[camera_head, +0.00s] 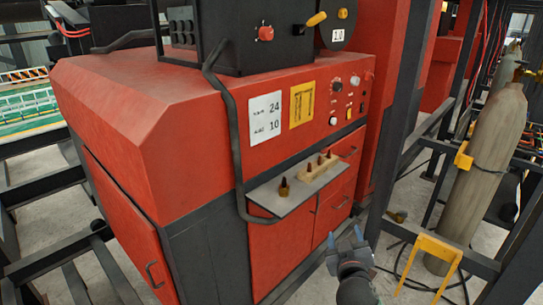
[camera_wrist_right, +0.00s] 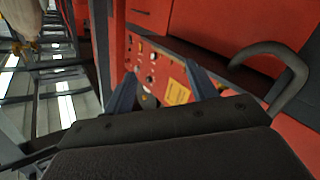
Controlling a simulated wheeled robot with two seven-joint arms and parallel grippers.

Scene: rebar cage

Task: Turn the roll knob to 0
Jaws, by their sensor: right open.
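The red machine's control panel (camera_head: 347,100) carries several small knobs and buttons. A dark knob with a pale surround (camera_head: 337,83), a white knob (camera_head: 354,81) and a lower pale knob (camera_head: 333,121) show there. Their labels are too small to read, so I cannot tell which is the roll knob. My right gripper (camera_head: 345,238) is open and empty, below the panel and apart from it, right of the shelf. In the right wrist view the open fingers (camera_wrist_right: 162,88) frame the distant panel (camera_wrist_right: 146,62). My left gripper is not in view.
A grey shelf (camera_head: 285,197) with dark cone-shaped pieces and a wooden block juts out below the panel. A white card (camera_head: 265,117) reads 24 and 10, beside a yellow label (camera_head: 302,104). Dark posts, a yellow stand (camera_head: 437,247) and a gas cylinder (camera_head: 484,160) stand right.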

